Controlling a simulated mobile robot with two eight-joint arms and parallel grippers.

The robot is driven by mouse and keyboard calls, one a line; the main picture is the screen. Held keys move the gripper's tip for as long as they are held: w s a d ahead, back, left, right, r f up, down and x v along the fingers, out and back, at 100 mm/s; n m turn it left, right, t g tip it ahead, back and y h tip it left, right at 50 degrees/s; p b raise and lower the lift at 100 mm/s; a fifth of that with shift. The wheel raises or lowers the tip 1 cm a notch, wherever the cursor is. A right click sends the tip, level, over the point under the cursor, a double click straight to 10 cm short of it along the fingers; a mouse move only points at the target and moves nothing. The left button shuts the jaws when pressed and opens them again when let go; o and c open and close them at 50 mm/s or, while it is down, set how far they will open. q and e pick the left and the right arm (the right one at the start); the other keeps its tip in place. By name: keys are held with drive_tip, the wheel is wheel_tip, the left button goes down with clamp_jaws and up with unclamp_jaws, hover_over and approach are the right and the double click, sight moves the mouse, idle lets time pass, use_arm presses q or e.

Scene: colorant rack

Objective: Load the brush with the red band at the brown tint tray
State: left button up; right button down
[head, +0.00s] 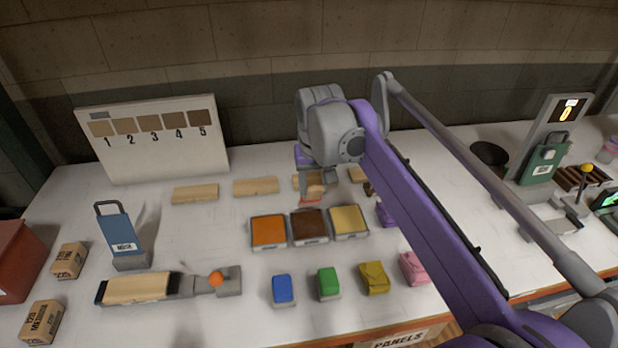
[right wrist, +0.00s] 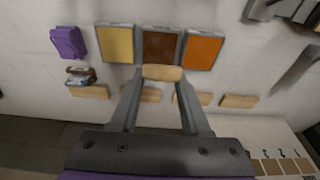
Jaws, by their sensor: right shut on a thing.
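My right gripper (head: 316,180) is shut on a brush with a tan wooden handle (right wrist: 162,73) in the right wrist view. In the head view a bit of red band (head: 310,203) shows just below the jaws. The bristles are hidden. The brown tint tray (head: 309,226) lies between an orange tray (head: 268,231) and a yellow tray (head: 349,220). The brush is at the back edge of the brown tray (right wrist: 161,46) in both views, and its height above the table is hard to tell. My left gripper is not in view.
Wooden panels (head: 195,193) lie in a row behind the trays. Blue (head: 283,289), green and other coloured pieces stand in front. A purple piece (right wrist: 68,42) and a small brown-topped thing (right wrist: 80,75) are beside the yellow tray. A numbered sample board (head: 152,140) stands at the back left.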

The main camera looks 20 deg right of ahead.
sight(314, 197)
drive_tip(key=shift+s+f+b, duration=0.25)
drive_tip(key=shift+f+b, duration=0.1)
drive_tip(key=shift+f, duration=0.5)
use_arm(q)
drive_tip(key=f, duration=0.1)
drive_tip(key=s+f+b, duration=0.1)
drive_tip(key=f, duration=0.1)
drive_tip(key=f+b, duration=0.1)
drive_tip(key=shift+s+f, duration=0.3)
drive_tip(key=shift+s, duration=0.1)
use_arm(e)
drive_tip(key=x, duration=0.4)
drive_tip(key=shift+s+a, duration=0.1)
drive_tip(key=shift+s, duration=0.15)
use_arm(q)
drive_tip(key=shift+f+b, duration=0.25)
drive_tip(key=shift+b, duration=0.15)
use_arm(e)
drive_tip(key=shift+f, duration=0.45)
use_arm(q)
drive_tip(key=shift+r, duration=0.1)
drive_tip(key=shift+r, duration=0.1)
